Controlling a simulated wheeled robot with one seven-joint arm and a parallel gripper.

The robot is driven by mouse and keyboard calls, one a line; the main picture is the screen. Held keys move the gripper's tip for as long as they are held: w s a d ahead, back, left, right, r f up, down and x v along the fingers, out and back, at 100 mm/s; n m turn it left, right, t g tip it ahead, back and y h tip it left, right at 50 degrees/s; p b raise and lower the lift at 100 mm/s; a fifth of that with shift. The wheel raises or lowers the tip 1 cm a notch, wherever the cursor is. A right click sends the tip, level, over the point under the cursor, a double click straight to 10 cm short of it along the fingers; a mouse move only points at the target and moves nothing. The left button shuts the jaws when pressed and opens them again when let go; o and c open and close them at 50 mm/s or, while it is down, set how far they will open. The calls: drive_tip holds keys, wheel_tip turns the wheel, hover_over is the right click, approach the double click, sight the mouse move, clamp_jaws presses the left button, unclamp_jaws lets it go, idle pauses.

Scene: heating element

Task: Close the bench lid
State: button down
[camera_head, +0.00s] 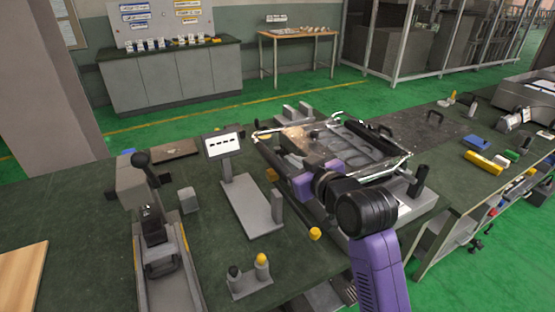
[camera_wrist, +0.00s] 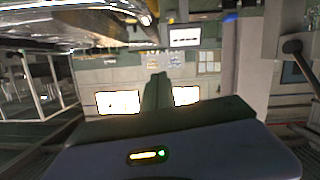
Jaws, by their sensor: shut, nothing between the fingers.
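The bench unit (camera_head: 405,195) is a grey apparatus on the dark green table, right of centre in the head view. Its lid (camera_head: 345,145) looks like a glassy panel in a bright metal frame, over the unit; its exact angle is hard to tell. In the wrist view a shiny metal edge (camera_wrist: 85,22), seemingly part of the lid or unit, fills the upper left. My purple gripper (camera_head: 305,185) is at the unit's near left side, partly hidden by my wrist. In the wrist view my gripper (camera_wrist: 157,80) has its dark fingers together and empty, beside and apart from that edge.
A grey stand with a small display (camera_head: 222,145) is left of the unit. A lever device (camera_head: 155,215) stands farther left. Small yellow and black parts (camera_head: 250,272) sit at the front. Tools (camera_head: 484,162) lie on the right. Clear tabletop shows between the left-hand devices.

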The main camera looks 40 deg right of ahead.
drive_tip(key=p, duration=0.1)
hover_over(279, 168)
drive_tip(key=shift+a+f, duration=0.15)
drive_tip(key=shift+f, duration=0.35)
drive_tip(key=shift+a+f, duration=0.15)
drive_tip(key=shift+f, duration=0.35)
drive_tip(key=f, duration=0.3)
drive_tip(key=shift+d+f, duration=0.1)
drive_tip(key=shift+d, duration=0.15)
drive_tip(key=shift+f, duration=0.5)
